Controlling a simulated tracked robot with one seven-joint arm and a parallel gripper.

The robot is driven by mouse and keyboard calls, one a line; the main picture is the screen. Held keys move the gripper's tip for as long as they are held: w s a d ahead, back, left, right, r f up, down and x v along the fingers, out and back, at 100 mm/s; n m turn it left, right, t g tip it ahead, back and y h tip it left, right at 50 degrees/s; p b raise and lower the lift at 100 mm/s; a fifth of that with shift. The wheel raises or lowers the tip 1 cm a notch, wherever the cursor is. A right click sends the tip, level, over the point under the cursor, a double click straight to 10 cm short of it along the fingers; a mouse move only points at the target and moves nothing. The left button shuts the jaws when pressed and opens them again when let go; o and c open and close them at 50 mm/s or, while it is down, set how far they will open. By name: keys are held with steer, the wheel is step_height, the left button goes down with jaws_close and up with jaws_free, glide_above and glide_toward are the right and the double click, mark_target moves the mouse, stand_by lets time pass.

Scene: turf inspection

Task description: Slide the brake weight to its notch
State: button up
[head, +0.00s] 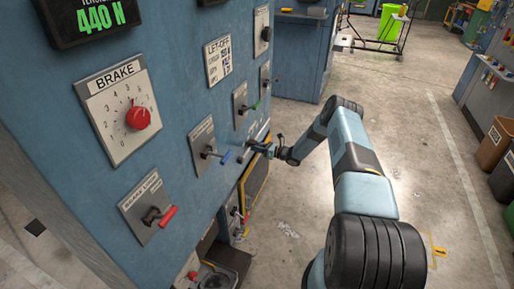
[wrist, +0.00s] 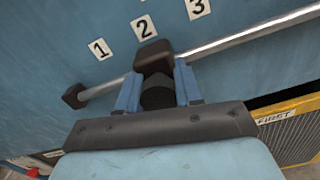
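The brake weight (wrist: 153,55) is a dark block on a bright metal rod (wrist: 245,38), with a round dark knob (wrist: 158,93) facing me. It sits just below the number plate 2 (wrist: 143,27), between plate 1 (wrist: 99,48) and plate 3 (wrist: 198,8). My gripper (wrist: 158,84) has its two blue fingers on either side of the knob, with no clear gap, so it looks shut on the weight. In the head view my gripper (head: 262,147) is against the blue panel; the weight is too small to make out there. Any notches are not visible.
A dark end block (wrist: 75,95) holds the rod's left end. Levers with a blue handle (head: 227,157) and a red handle (head: 168,216) stick out left of my gripper, near the BRAKE dial (head: 138,118). A yellow-framed grille (wrist: 290,125) lies below right. The floor at right is open.

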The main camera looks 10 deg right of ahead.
steer(key=o, duration=0.4)
steer(key=shift+f, duration=0.1)
steer(key=shift+s+d, duration=0.1)
steer(key=v, duration=1.3)
steer(key=shift+s+d+f, duration=0.1)
steer(key=shift+s+d, duration=0.05)
steer(key=shift+d, duration=0.15)
